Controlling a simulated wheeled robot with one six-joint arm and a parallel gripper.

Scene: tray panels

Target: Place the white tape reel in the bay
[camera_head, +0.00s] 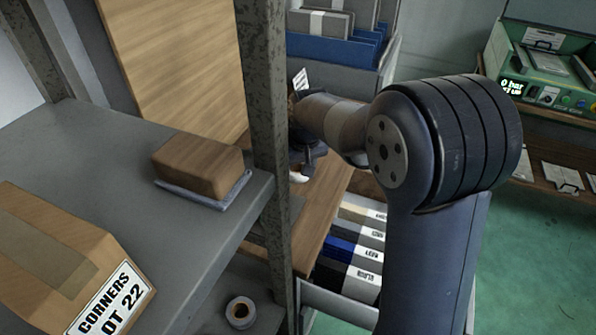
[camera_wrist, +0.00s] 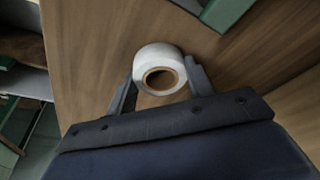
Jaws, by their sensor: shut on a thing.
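The white tape reel (camera_wrist: 152,56) is a short roll with a brown core, in the wrist view. My gripper (camera_wrist: 161,78) is shut on it, with one finger on each side. Brown wood surface lies behind the reel; I cannot tell whether the reel touches it. In the head view my gripper (camera_head: 302,160) is small and partly hidden by the shelf post and my arm. A white bit of the reel (camera_head: 298,177) shows just under it. I cannot tell for certain which place is the bay; a green edged part (camera_wrist: 222,12) shows at the top of the wrist view.
A grey metal post (camera_head: 265,120) stands just left of my gripper. The shelf (camera_head: 120,160) holds a brown block (camera_head: 198,163) and a carton (camera_head: 62,258). Another roll (camera_head: 240,312) lies on the lower shelf. Labelled bins (camera_head: 345,255) sit below the wooden top.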

